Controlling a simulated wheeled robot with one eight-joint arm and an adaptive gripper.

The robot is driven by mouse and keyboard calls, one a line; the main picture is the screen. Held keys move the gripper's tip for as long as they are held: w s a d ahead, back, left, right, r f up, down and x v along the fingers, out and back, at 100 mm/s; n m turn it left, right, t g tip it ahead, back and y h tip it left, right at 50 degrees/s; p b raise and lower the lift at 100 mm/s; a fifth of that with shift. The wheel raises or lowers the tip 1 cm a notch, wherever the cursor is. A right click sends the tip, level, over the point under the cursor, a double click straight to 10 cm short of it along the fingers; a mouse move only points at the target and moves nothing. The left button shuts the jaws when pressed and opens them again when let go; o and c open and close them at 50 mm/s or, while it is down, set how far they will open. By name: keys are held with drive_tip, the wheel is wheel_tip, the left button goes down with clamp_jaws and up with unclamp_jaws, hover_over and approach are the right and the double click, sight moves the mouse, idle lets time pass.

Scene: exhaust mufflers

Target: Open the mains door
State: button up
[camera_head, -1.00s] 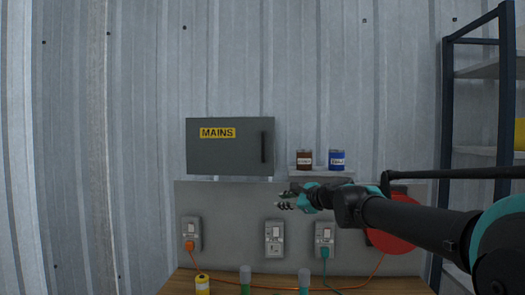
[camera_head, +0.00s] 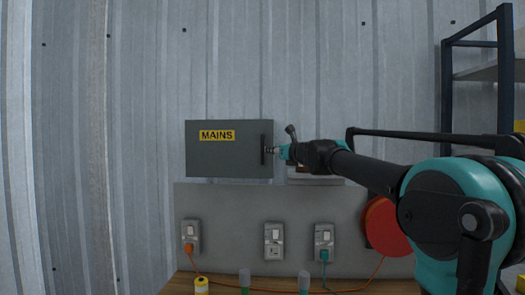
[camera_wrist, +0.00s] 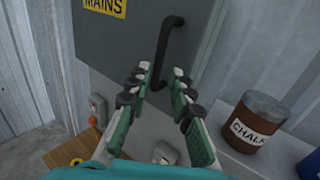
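The mains door (camera_head: 225,155) is the grey front of a wall box with a yellow MAINS label (camera_head: 217,135); it looks shut. Its black vertical handle (camera_head: 263,149) is at the right side. My gripper (camera_head: 271,150) is at the handle in the head view. In the wrist view my gripper (camera_wrist: 161,83) is open, with its two fingers apart and the lower part of the handle (camera_wrist: 163,50) between or just beyond the fingertips. I cannot tell whether the fingers touch it. The door (camera_wrist: 130,45) fills the upper middle there.
A brown CHALK tin (camera_wrist: 256,122) stands on a small shelf (camera_wrist: 235,155) right of my gripper, beside a blue tin (camera_wrist: 311,165). Sockets (camera_head: 274,241) and a red disc (camera_head: 388,226) are below. A dark shelving rack (camera_head: 447,100) stands at the right.

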sight(263, 149)
drive_tip(key=x, duration=0.9)
drive_tip(key=shift+c, duration=0.6)
drive_tip(key=shift+s, duration=0.1)
clamp_jaws()
